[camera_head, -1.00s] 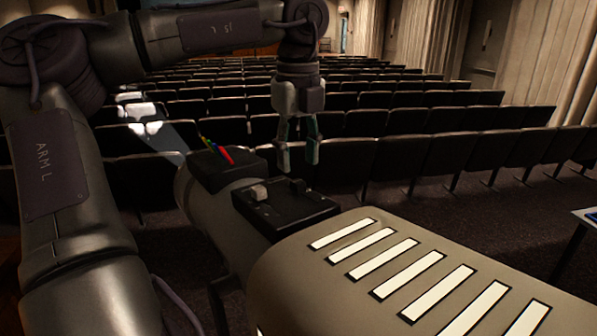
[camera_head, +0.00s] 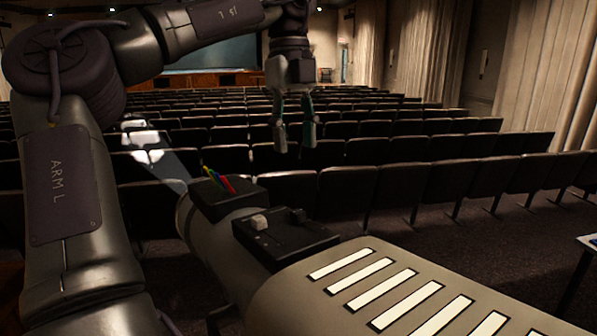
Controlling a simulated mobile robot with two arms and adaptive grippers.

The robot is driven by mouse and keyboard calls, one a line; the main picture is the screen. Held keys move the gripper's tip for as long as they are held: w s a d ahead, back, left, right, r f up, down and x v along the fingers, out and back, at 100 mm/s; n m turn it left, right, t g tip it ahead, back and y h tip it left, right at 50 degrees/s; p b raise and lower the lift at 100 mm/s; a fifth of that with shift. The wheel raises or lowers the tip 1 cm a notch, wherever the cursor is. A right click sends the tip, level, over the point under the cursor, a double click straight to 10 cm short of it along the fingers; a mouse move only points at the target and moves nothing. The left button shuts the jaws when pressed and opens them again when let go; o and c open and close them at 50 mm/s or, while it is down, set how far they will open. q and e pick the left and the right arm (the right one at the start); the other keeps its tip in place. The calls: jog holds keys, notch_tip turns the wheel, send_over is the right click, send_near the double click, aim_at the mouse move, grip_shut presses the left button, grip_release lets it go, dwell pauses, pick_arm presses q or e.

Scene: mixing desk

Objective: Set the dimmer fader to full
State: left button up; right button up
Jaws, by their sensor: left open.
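A black fader box (camera_head: 282,244) sits on top of a large spotlight. It carries a light grey knob (camera_head: 259,222) on its left and a dark knob (camera_head: 298,215) further right. I cannot read any labels, so I cannot tell which knob is the dimmer fader. My left gripper (camera_head: 295,136) hangs above and beyond the box, fingers pointing down, open and empty. It is clear of both knobs. My right gripper is not in view.
The spotlight's housing (camera_head: 300,305), with several pale vent slots, fills the lower right. A second black box (camera_head: 228,198) with coloured levers (camera_head: 220,180) sits further forward on it. Rows of dark seats (camera_head: 345,192) lie beyond.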

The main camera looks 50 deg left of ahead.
pick_arm(q)
jog(key=a+h, duration=0.3)
jog(key=a, duration=0.2)
send_near(297, 211)
jog(key=f, duration=0.1)
jog(key=p+x, duration=0.2)
jog(key=x, duration=0.5)
jog(key=shift+f, duration=0.1)
jog(key=shift+d+f, duration=0.3)
jog(key=shift+d, duration=0.05)
jog(key=shift+a, duration=0.1)
grip_shut()
